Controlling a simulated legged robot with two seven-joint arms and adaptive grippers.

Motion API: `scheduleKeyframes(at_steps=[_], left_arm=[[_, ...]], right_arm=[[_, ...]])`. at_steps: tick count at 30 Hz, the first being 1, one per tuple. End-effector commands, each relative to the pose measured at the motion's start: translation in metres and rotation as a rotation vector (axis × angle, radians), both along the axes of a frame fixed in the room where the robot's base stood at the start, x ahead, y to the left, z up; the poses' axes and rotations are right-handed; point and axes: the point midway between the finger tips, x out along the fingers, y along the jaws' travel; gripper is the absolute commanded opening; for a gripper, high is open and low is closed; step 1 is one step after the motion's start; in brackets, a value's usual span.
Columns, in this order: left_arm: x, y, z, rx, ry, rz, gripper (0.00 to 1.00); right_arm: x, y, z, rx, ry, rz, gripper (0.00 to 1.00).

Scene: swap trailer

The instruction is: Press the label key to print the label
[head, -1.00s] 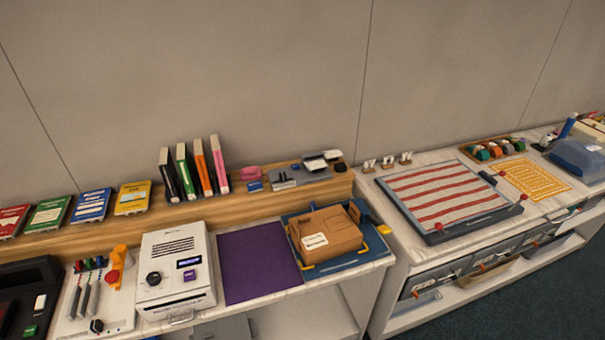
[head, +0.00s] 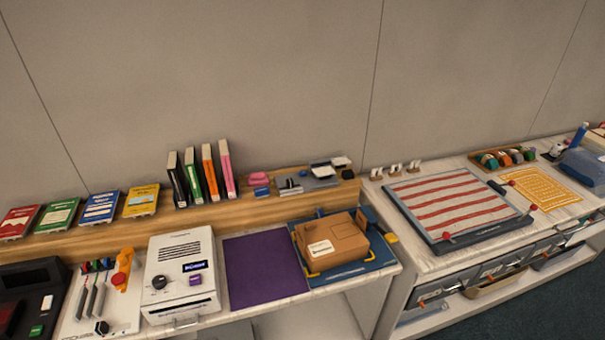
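A white boxy machine (head: 180,262) stands on the counter at the lower left. Its front panel has a black knob (head: 159,282), a small lit display (head: 194,266) and a purple key (head: 195,280). The writing on the key and display is too small to read. A brown cardboard box (head: 333,243) with a white label sits on a blue board (head: 357,271) with yellow corners, right of the machine. Neither of my grippers shows in the head view.
A purple mat (head: 264,268) lies flat and clear between machine and box. A tool panel (head: 108,305) and a black device (head: 30,300) stand to the left. Upright binders (head: 203,174) stand on the wooden shelf (head: 270,206) behind. A red-striped board (head: 455,210) lies on the right counter.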

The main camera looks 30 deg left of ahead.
Motion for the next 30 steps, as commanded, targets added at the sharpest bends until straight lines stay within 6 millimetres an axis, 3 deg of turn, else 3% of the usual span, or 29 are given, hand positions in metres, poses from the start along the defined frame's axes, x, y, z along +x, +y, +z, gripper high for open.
scheduleKeyframes(at_steps=[1,4,30], left_arm=[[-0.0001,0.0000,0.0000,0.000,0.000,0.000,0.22],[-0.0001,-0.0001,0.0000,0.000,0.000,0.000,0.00],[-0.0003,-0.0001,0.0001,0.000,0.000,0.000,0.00]], right_arm=[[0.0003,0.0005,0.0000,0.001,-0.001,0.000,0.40],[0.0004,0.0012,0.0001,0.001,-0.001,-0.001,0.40],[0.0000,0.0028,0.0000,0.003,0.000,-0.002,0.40]])
